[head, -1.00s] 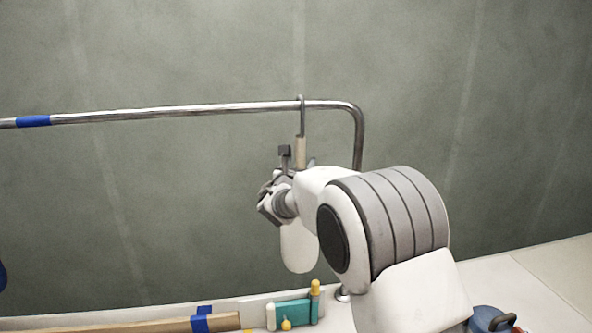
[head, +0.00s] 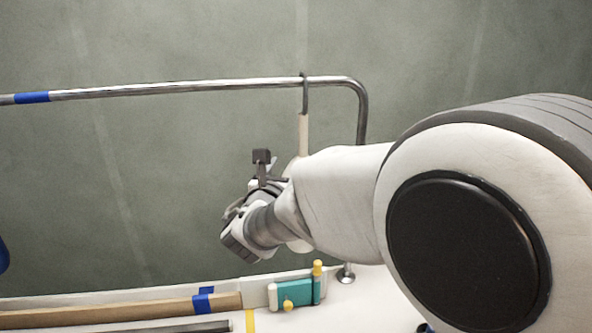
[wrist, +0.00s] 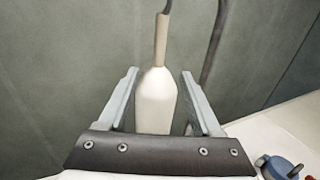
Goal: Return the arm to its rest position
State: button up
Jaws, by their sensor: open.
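My gripper (wrist: 159,72) is open in the wrist view, its two grey fingers apart. A white, bottle-shaped thing with a tan neck (wrist: 156,100) shows between the fingers in that picture, with gaps on both sides. I cannot tell how far beyond the fingertips it is. In the head view its tan neck (head: 303,134) hangs by a grey hook from the metal rail (head: 200,87), and its body is mostly hidden behind my arm. My arm is bent and fills the right side of the head view. My gripper's fingers are not clear there.
A teal block with yellow pegs (head: 293,294) lies on the white ledge near the foot of the rail. A wooden plank with blue tape (head: 120,310) lies to its left. A blue pot-like thing (wrist: 278,168) is at the wrist view's lower right. The upper left is clear.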

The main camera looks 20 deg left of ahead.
jog(key=s+d+m+g+h, duration=0.3)
jog(key=d+m, duration=0.3)
jog(key=d, duration=0.4)
jog(key=s+d+m+g+h, duration=0.2)
jog(key=d+m, duration=0.3)
jog(key=d, duration=0.5)
jog(key=s+d+m+g+h, duration=0.3)
jog(key=d+m, duration=0.3)
jog(key=d, duration=0.3)
jog(key=s+d+f+m+g+y, duration=0.2)
jog(key=s+d+f+m, duration=0.15)
jog(key=s+m, duration=0.4)
jog(key=s+d+f+m+g+y, duration=0.1)
jog(key=s+d+f+m+g, duration=0.25)
jog(key=s+m, duration=0.35)
jog(key=s+a+m+t+y, duration=0.1)
jog(key=s+a+m+y, duration=0.2)
jog(key=s+m+y, duration=0.1)
jog(key=shift+s+f+m, duration=0.25)
jog(key=shift+s+m, duration=0.3)
jog(key=shift+s, duration=0.4)
jog(key=shift+c, duration=1.3)
jog(key=shift+a, duration=0.15)
